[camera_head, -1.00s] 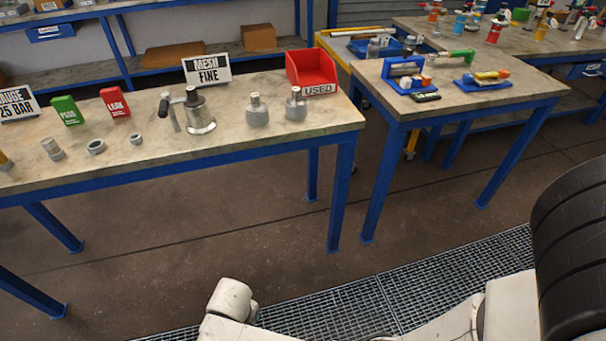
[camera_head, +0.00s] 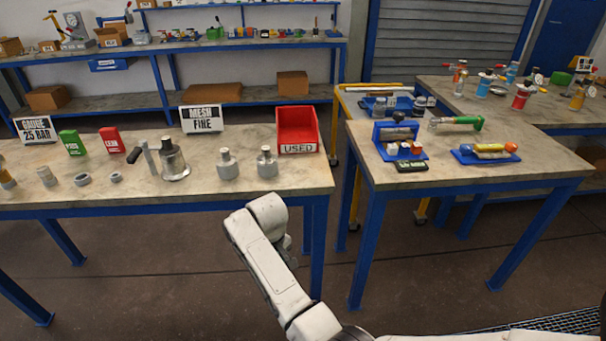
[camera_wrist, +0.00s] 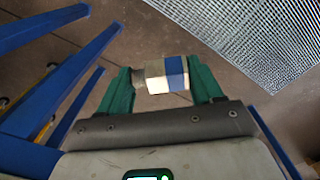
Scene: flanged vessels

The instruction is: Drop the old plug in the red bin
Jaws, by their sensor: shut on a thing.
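The red bin (camera_head: 297,145) stands on the left bench near its right end, open at the top, with a "USED" label on its front. My gripper (camera_wrist: 162,82) has green fingers and is shut on a short plug (camera_wrist: 163,75) with tan, whitish and blue bands. The plug is held crosswise between the fingertips, over the floor beside blue table legs. In the head view my arm reaches up in front of the bench edge, below the bin. There the gripper is mostly hidden behind my own arm and the plug cannot be made out.
Two grey vessels (camera_head: 228,165) (camera_head: 267,163) and a larger vessel with a handle (camera_head: 173,162) stand left of the bin. A "MESH FINE" sign (camera_head: 202,119) stands behind them. A second table (camera_head: 465,170) with blue trays is to the right, across a gap.

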